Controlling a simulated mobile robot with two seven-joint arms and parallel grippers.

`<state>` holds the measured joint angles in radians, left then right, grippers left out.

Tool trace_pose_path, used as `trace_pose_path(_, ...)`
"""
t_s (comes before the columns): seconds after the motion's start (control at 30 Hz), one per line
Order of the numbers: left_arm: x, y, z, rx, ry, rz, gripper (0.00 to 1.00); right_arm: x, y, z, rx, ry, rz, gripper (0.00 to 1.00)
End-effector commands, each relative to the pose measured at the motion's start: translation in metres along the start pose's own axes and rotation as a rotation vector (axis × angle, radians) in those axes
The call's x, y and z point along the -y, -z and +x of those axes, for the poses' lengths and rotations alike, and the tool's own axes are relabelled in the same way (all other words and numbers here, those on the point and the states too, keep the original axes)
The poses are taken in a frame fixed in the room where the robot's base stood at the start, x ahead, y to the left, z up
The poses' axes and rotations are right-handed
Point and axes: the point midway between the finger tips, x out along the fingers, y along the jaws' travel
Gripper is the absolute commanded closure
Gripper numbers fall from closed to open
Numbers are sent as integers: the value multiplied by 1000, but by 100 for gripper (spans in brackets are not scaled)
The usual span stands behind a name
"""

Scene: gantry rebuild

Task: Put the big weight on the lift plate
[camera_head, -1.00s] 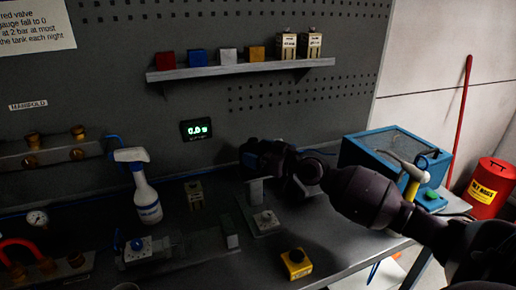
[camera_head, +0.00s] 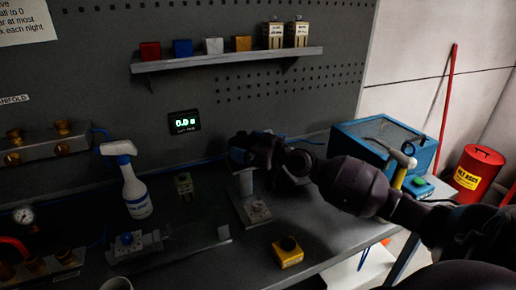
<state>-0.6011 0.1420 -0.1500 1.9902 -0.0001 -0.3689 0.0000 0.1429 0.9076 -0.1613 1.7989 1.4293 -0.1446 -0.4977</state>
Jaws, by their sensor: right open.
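My right gripper (camera_head: 240,157) is dark and reaches in from the right over the back of the bench. It is open; its fingertips are hard to make out in the shadow. Just below it, a grey upright block (camera_head: 246,183) stands at the back of a flat grey plate (camera_head: 240,207) with a small light fitting on its front part. I cannot tell if this is the lift plate, or if the gripper touches the block. No thing is clearly marked as the big weight. A small pale block (camera_head: 184,185) stands further left. My left gripper is out of view.
A spray bottle (camera_head: 131,185) stands left. A yellow block with a dark knob (camera_head: 287,252) sits near the front. A blue box (camera_head: 385,140) and a hammer (camera_head: 402,165) are at the right. The wall shelf (camera_head: 230,58) holds coloured cubes and two pale boxes. The display (camera_head: 185,122) glows green.

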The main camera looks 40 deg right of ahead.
Motion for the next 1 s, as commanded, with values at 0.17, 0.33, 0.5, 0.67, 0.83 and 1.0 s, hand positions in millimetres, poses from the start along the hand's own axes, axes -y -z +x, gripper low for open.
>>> trace_pose_path(0.17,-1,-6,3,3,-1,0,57,0,-3,-17,4,-1,-1,0)
trace_pose_path(0.33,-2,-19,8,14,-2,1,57,-1,-5,-43,5,-1,-2,0)
trace_pose_path(0.5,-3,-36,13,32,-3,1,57,0,-7,-67,8,0,-1,0)
trace_pose_path(0.67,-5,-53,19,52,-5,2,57,0,-8,-86,9,1,-1,0)
trace_pose_path(0.83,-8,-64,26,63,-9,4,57,-2,-8,-101,5,-3,4,0)
trace_pose_path(1.0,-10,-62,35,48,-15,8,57,-2,-7,-111,4,-4,4,0)
